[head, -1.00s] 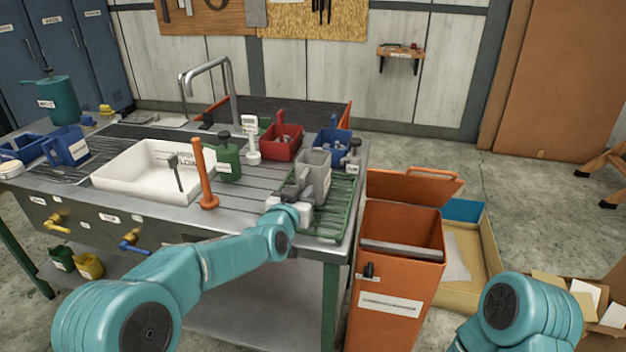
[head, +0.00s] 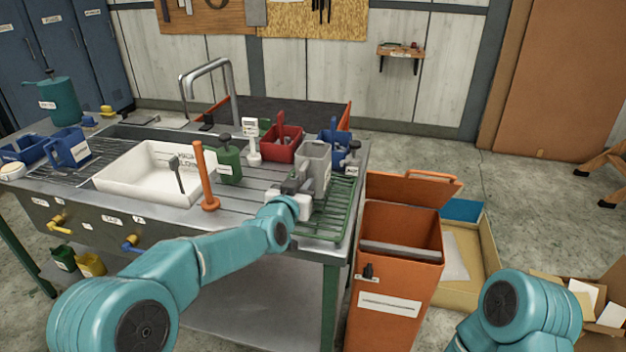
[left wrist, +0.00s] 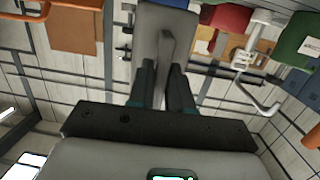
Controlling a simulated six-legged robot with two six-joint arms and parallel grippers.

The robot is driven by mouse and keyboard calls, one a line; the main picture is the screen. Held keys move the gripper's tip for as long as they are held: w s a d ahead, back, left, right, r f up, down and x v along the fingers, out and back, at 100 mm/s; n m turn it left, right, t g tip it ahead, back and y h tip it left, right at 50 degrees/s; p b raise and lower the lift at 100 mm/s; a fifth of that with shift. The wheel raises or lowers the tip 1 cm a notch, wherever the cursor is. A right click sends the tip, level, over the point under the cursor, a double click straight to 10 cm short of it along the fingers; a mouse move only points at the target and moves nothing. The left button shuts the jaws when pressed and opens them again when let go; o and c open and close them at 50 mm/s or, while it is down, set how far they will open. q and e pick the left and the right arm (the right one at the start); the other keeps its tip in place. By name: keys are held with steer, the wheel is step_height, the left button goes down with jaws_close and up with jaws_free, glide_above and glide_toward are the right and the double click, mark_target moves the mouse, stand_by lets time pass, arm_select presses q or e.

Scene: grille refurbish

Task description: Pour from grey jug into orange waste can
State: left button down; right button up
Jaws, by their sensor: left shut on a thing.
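The grey jug (head: 315,166) is upright over the green rack at the right end of the bench. My left gripper (head: 298,190) is shut on the jug's handle from the near left side. In the left wrist view the fingers (left wrist: 163,85) close on the handle, with the grey jug body (left wrist: 165,20) just beyond. The orange waste can (head: 400,235) stands on the floor right of the bench, its lid (head: 415,186) tipped open at the back. My right gripper is out of view; only part of that arm shows at the lower right.
A green rack (head: 340,215) lies under the jug. A red bin (head: 282,143), a blue bin (head: 328,150) and a small grey bottle (head: 352,160) stand behind it. An orange upright post (head: 201,180) and a white tub (head: 125,172) are to the left. A cardboard box (head: 490,275) sits right of the can.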

mark_target(301, 175)
arm_select(q)
steer(key=shift+r+p, duration=0.85)
steer(key=shift+r, duration=0.7)
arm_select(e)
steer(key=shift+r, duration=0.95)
